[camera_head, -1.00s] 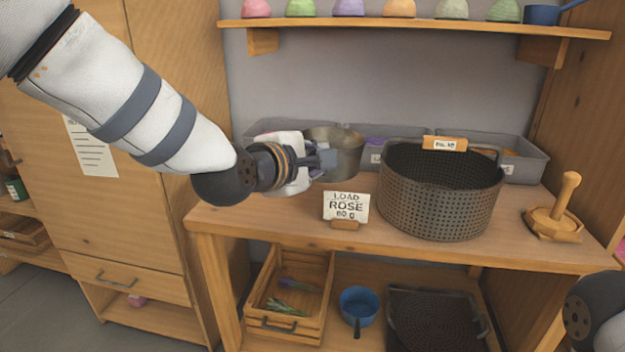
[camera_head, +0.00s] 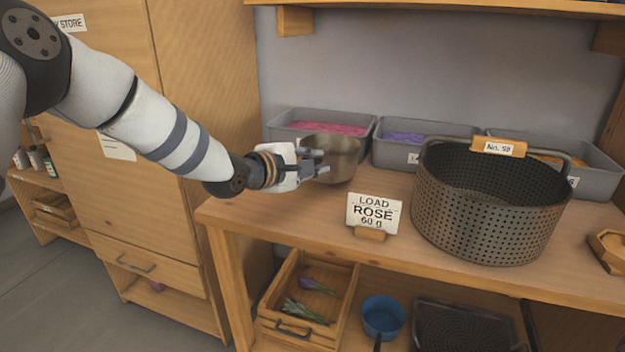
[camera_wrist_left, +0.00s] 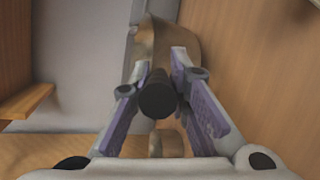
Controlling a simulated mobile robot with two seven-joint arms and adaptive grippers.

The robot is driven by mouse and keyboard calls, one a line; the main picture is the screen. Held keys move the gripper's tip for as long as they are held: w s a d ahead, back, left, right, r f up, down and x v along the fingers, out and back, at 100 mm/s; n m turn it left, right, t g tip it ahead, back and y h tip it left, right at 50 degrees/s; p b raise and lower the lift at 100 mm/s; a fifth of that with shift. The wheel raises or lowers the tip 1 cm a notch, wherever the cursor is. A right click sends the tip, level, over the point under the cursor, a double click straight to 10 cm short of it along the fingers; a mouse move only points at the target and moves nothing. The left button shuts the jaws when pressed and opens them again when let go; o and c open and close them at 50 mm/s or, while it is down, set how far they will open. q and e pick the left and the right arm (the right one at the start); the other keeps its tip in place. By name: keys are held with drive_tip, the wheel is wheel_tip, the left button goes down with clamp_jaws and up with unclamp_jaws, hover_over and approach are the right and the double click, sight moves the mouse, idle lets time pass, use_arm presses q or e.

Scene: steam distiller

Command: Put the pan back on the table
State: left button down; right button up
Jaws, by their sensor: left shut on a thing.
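The metal pan (camera_head: 338,160) is upright at the back left of the table (camera_head: 290,213), in front of the bin of pink petals. Its base is at or just above the tabletop; I cannot tell whether it touches. My left gripper (camera_head: 318,164) is shut on the pan's handle, coming in from the left. In the left wrist view the dark handle (camera_wrist_left: 157,97) lies between the two fingers of the gripper (camera_wrist_left: 158,85), with the pan (camera_wrist_left: 172,38) beyond them. My right gripper is out of view.
A perforated basket (camera_head: 485,215) and a "LOAD ROSE 60 g" sign (camera_head: 373,213) stand on the table, right of the pan. Grey bins (camera_head: 280,130) line the wall. A wooden crate (camera_head: 268,300) and a blue pot (camera_head: 383,316) are below. The front left tabletop is clear.

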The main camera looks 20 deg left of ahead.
use_arm(q)
drive_tip(key=f, duration=0.3)
drive_tip(key=shift+w+a+f, duration=0.25)
drive_tip(key=shift+a+f, duration=0.05)
drive_tip(key=shift+f, duration=0.1)
drive_tip(key=shift+r, duration=0.15)
drive_tip(key=c, duration=1.9)
unclamp_jaws()
drive_tip(key=shift+f, duration=0.25)
drive_tip(key=o, duration=0.4)
